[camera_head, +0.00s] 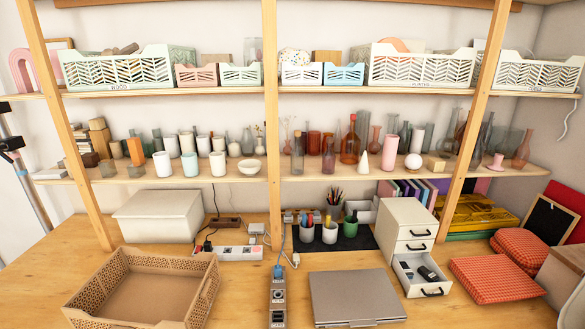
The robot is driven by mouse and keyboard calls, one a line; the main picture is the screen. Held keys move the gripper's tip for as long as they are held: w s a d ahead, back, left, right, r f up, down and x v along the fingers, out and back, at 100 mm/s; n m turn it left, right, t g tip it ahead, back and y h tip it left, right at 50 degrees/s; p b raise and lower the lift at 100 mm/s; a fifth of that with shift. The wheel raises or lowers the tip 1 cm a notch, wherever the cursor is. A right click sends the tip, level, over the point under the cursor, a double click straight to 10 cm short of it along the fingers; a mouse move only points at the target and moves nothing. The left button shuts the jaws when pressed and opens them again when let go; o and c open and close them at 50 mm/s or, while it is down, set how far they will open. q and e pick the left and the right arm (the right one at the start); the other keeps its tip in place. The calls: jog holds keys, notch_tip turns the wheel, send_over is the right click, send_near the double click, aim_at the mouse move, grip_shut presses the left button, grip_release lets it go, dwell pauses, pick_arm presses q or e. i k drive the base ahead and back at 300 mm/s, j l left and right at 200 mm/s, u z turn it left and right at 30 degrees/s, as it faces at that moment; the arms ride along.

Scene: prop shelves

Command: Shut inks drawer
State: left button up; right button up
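A small white drawer cabinet (395,213) stands on the desk right of centre, with dark handles on its front. Its bottom drawer (415,289) is pulled out toward the front and right. Small dark items, possibly ink bottles (427,273), lie inside, with a paler one beside them. The drawers above it look shut. I cannot read any label on the cabinet. Neither of my grippers is in view.
A closed grey laptop (355,297) lies left of the open drawer. Red patterned cushions (495,279) lie to its right. A power strip (278,303) and an empty brown crate (125,317) are further left. Wooden shelf posts (470,130) rise behind.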

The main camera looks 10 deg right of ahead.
aim_at(418, 287)
jog(key=z, duration=1.45)
